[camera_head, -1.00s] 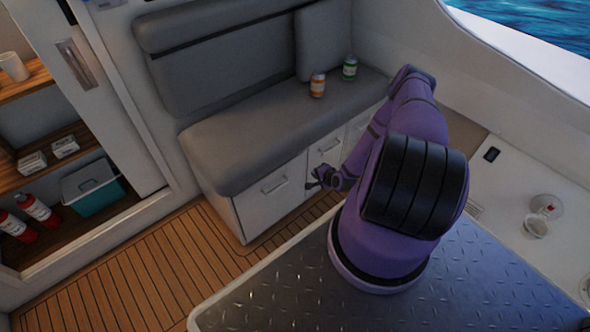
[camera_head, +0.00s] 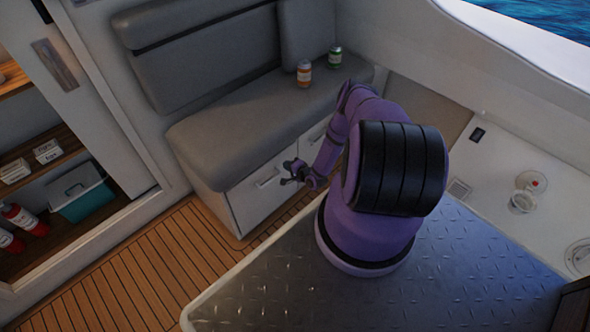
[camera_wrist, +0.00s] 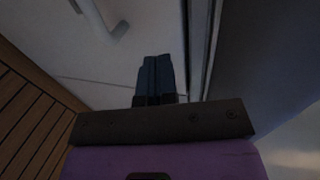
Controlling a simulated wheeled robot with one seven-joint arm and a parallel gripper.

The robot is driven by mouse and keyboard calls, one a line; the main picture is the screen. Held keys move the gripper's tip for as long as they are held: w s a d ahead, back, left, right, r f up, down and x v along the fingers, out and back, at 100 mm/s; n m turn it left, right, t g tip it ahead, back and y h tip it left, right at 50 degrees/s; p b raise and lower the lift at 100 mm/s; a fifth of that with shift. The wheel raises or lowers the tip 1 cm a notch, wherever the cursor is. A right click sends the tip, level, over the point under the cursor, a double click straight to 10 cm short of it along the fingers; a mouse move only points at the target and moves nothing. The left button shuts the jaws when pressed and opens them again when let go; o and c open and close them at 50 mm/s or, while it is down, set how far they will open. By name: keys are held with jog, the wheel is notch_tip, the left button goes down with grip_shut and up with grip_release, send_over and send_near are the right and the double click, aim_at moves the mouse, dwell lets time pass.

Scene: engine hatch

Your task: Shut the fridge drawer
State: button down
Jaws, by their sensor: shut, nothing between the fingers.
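White drawer fronts sit under the grey bench seat. The left front (camera_head: 248,208) has a bar handle (camera_head: 267,179). A second front (camera_head: 312,138) lies to its right, partly hidden by my arm. I cannot tell from the head view which is the fridge drawer or how far any stands out. My gripper (camera_head: 291,172) is in front of the fronts, just right of the left handle. In the wrist view its dark fingers (camera_wrist: 155,75) are together and empty, over a white panel (camera_wrist: 105,65). A handle (camera_wrist: 100,18) shows at upper left. Whether the fingers touch the panel is unclear.
Two cans, orange (camera_head: 304,74) and green (camera_head: 335,57), stand on the bench seat (camera_head: 235,130). Wooden floor (camera_head: 165,265) lies clear at left. A shelf unit with a teal cooler (camera_head: 82,195) and fire extinguishers (camera_head: 25,219) is at far left.

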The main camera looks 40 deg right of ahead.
aim_at(281, 160)
jog(key=shift+w, duration=2.25)
